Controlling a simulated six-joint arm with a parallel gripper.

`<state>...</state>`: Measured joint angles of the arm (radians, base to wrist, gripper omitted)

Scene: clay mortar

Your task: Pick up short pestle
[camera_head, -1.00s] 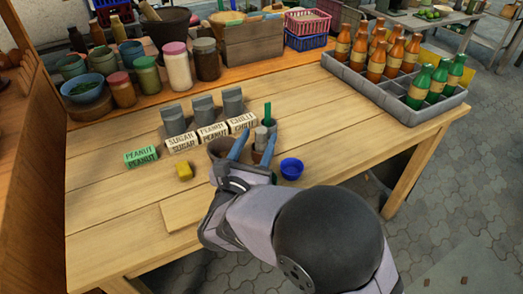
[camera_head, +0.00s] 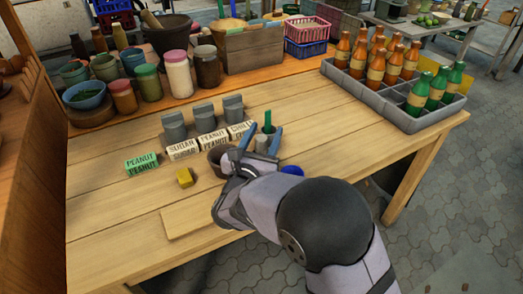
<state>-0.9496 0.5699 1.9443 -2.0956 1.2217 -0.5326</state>
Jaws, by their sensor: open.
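A short light-grey upright piece, apparently the short pestle (camera_head: 262,142), stands near the front of the boxes. A taller green piece (camera_head: 267,121) rises just behind it. My gripper (camera_head: 260,138) is open, its two blue fingers on either side of the grey piece in this view. I cannot tell whether they touch it, and its lower part is hidden by my gripper. A brown clay bowl, perhaps the mortar (camera_head: 215,158), sits just left of my gripper and is partly covered by it.
Labelled boxes, including the peanut box (camera_head: 213,142), stand behind my gripper. A blue bowl (camera_head: 292,171) is partly hidden by my arm. A bottle crate (camera_head: 393,92) stands right; the table between is clear.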

